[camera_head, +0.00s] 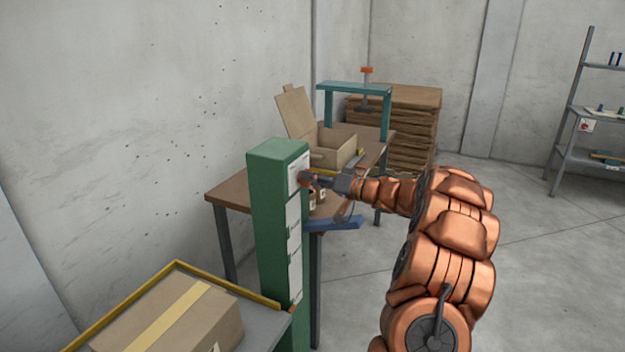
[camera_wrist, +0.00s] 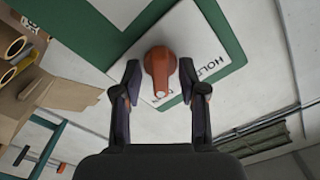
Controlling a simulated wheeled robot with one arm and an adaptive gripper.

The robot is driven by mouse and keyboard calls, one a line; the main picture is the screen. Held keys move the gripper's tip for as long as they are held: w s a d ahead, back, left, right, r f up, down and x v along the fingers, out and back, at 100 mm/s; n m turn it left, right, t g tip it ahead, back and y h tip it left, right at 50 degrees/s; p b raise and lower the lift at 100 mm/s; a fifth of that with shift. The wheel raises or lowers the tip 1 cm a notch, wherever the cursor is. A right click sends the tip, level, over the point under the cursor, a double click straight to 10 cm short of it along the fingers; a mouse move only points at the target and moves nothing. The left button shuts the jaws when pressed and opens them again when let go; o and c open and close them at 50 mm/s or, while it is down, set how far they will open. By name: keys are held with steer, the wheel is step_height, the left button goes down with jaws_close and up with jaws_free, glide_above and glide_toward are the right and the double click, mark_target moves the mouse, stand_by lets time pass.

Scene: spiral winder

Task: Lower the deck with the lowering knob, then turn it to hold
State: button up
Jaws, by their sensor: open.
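The lowering knob (camera_wrist: 160,68) is orange-red and sits on a white label plate on a green column (camera_head: 275,160). Lettering that looks like "HOLD" is partly legible on the plate (camera_wrist: 200,55), to the right of the knob. In the head view a red spot of the knob (camera_head: 304,178) shows at the column's upper front. My gripper (camera_wrist: 160,77) is open, with one finger on each side of the knob; I cannot tell whether they touch it. It also shows in the head view (camera_head: 318,181). A grey platform with yellow edging (camera_head: 262,298), likely the deck, is at lower left and bears a taped carton (camera_head: 170,315).
A brown table (camera_head: 228,192) stands behind the column with an open carton (camera_head: 335,148) and a teal frame (camera_head: 387,110) on it. Stacked brown boards (camera_head: 415,130) are behind. A shelf rack (camera_head: 570,120) stands far right. The floor at right is clear.

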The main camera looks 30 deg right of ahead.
jaws_close()
stand_by(0.6)
steer(key=shift+n+b, duration=3.8)
steer(key=shift+n, duration=4.1)
jaws_free()
